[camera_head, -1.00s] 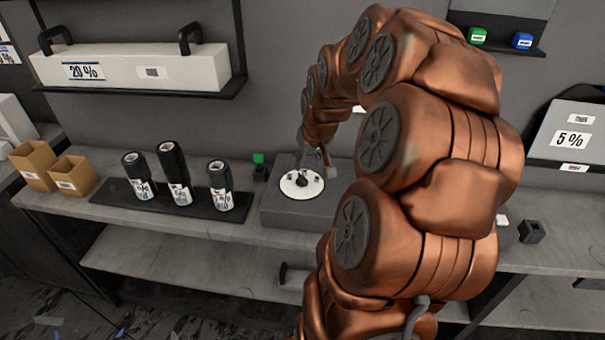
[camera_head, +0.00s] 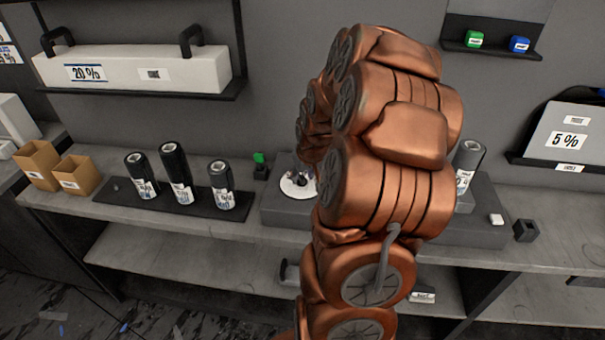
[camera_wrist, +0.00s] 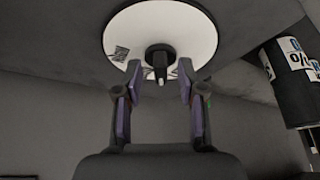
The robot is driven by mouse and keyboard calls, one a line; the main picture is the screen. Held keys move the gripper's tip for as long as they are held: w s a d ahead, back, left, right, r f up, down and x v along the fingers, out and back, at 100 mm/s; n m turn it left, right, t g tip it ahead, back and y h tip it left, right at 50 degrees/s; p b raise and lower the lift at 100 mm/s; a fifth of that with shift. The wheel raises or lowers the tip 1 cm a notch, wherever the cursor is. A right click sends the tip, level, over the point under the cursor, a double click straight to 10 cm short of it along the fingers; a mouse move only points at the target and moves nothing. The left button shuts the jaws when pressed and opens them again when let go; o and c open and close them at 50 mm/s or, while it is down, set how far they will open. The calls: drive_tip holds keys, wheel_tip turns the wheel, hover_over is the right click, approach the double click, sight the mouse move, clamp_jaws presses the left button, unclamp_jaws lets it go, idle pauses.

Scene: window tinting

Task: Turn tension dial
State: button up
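The tension dial is a white round disc (camera_head: 296,187) on a grey block on the counter, partly hidden behind my copper arm in the head view. In the wrist view the white disc (camera_wrist: 200,38) has a dark central knob (camera_wrist: 160,54) with a light pointer tip. My gripper (camera_wrist: 159,78) is open, its two purple-lined fingers on either side of the knob, with visible gaps to it. Depth between fingertips and knob is hard to tell. In the head view my gripper is mostly hidden behind the arm.
Several dark rolls (camera_head: 175,174) stand on a black tray (camera_head: 118,197) left of the dial. Another roll (camera_head: 466,170) stands to the right. A green-topped item (camera_head: 259,160) is beside the block (camera_head: 272,211). Cardboard boxes (camera_head: 75,176) sit at far left; a white box (camera_head: 130,72) is on the upper shelf.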

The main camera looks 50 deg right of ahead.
clamp_jaws()
idle(0.3)
drive_tip(key=shift+f+m+b, duration=0.15)
drive_tip(key=shift+m+b, duration=0.15)
drive_tip(key=shift+b, duration=0.45)
drive_tip(key=m+b, duration=0.1)
drive_tip(key=b, duration=0.2)
drive_tip(key=shift+a+f+m+g+h, duration=0.1)
drive_tip(key=shift+f+m+g+h, duration=0.05)
drive_tip(key=shift+m+g+h, duration=0.2)
drive_tip(key=shift+m+b, duration=0.65)
drive_tip(key=shift+b, duration=0.25)
drive_tip(key=shift+w+r+m+g+h+b, duration=0.1)
drive_tip(key=shift+r+m+g+h+b, duration=0.15)
drive_tip(key=shift+m+b, duration=0.3)
drive_tip(key=shift+m+g+h+b, duration=0.1)
drive_tip(key=shift+m+h+b, duration=0.2)
drive_tip(key=shift+m+b, duration=0.25)
drive_tip(key=shift+a, duration=0.1)
